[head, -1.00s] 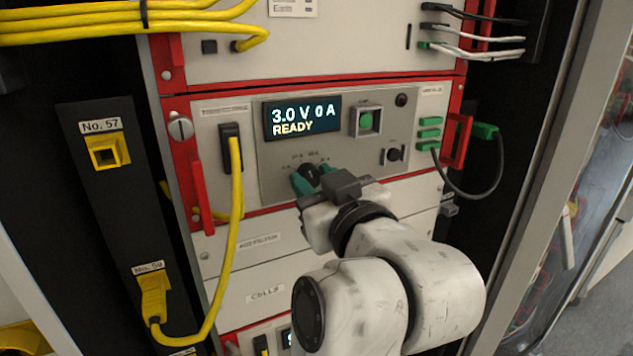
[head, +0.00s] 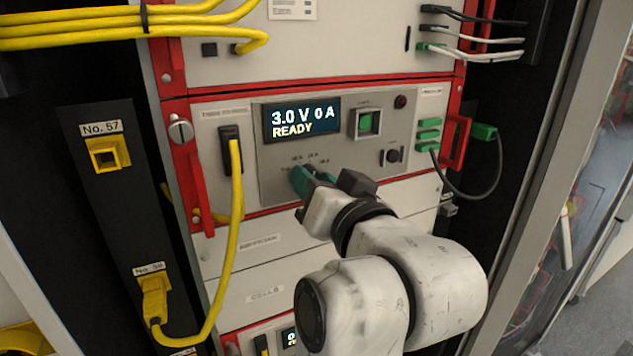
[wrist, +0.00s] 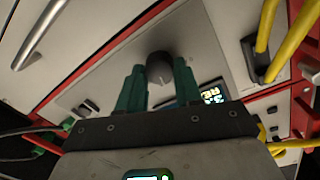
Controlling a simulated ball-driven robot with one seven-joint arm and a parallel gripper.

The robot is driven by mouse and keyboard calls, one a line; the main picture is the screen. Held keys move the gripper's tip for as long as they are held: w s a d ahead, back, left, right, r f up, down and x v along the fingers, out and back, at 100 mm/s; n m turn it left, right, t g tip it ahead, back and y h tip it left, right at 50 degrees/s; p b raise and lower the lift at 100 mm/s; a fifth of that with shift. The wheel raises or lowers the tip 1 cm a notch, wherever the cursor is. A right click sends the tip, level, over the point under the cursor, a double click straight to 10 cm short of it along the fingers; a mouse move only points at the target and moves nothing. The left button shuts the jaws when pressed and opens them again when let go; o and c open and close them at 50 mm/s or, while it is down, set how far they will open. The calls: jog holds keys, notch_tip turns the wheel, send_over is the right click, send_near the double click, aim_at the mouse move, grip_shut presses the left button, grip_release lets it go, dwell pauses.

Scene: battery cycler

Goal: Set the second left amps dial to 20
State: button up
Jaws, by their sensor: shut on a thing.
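The amps dial is a round black knob (wrist: 160,67) with a light pointer mark, seen in the wrist view. My gripper (head: 312,176) is at this dial, low on the cycler's front panel in the head view. Its green fingers are shut on the knob, one on each side. In the head view the fingers and wrist hide most of the knob, and the scale numbers around it are too small to read surely. The display (head: 302,120) above reads 3.0 V, 0 A, READY.
A yellow cable (head: 237,185) hangs to the left of the dial. Red handles (head: 197,195) stick out at the panel sides.

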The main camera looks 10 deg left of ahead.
jog(key=shift+m, duration=0.6)
jog(key=o, duration=1)
jog(key=shift+o, duration=0.2)
jog(key=b+v, duration=0.2)
jog(key=v, duration=0.8)
jog(key=shift+s+d, duration=0.25)
jog(key=shift+s, duration=0.05)
